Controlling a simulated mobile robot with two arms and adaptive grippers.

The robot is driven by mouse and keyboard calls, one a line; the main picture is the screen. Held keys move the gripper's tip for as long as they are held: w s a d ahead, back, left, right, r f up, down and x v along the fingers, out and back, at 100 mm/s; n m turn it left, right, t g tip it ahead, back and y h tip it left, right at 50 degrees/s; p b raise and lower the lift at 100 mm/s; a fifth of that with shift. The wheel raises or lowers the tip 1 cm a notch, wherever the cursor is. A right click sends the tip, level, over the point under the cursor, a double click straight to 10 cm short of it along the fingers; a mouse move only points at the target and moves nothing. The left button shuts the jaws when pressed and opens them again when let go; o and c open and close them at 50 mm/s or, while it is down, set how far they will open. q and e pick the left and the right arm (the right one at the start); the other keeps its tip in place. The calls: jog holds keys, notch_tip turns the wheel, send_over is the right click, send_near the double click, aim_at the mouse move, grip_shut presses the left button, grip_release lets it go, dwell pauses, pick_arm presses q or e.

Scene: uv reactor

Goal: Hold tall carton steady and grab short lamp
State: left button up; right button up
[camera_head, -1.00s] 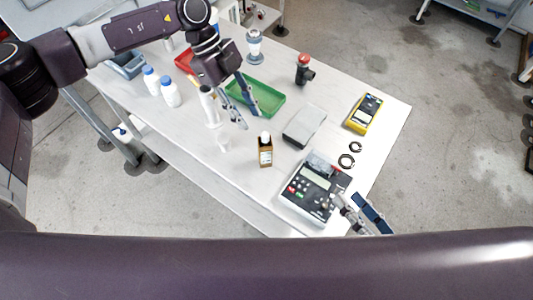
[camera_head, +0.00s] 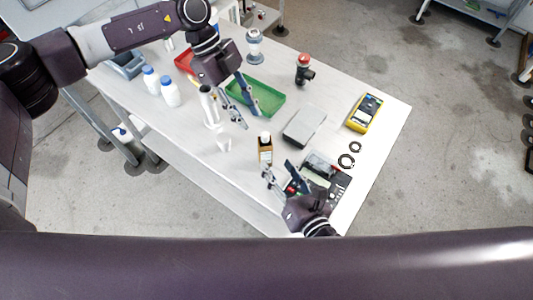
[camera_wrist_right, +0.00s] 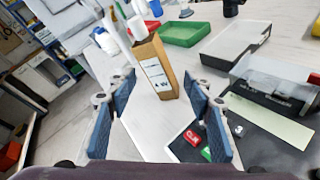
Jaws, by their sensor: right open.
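The brown carton (camera_head: 265,157) stands upright on the table, with a white label and a white piece showing at its top. In the right wrist view the carton (camera_wrist_right: 157,72) is straight ahead, with the white rounded piece (camera_wrist_right: 138,28) at its open top. My right gripper (camera_head: 279,171) is open and empty just in front of the carton, its fingers spread to either side in the wrist view (camera_wrist_right: 155,90). My left gripper (camera_head: 250,118) is above the table, left of and behind the carton; its fingers look apart, with nothing between them.
The keypad device (camera_head: 325,180) lies under and right of my right gripper. A grey box (camera_head: 304,126), a green tray (camera_head: 268,97) and a yellow meter (camera_head: 365,112) lie farther back.

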aim_at(266, 154)
jog(key=w+a+h, duration=0.1)
jog(key=w+a+f+n+h, duration=0.1)
jog(key=w+a, duration=0.1)
jog(key=shift+w+a+n+g, duration=0.15)
jog(key=shift+w+n+g, duration=0.15)
jog(key=shift+w+n+h, duration=0.3)
jog(key=shift+w+h, duration=0.3)
jog(key=shift+h, duration=0.4)
jog(key=x, duration=0.7)
jog(key=shift+w+f, duration=0.15)
jog(key=shift+w, duration=0.15)
grip_shut()
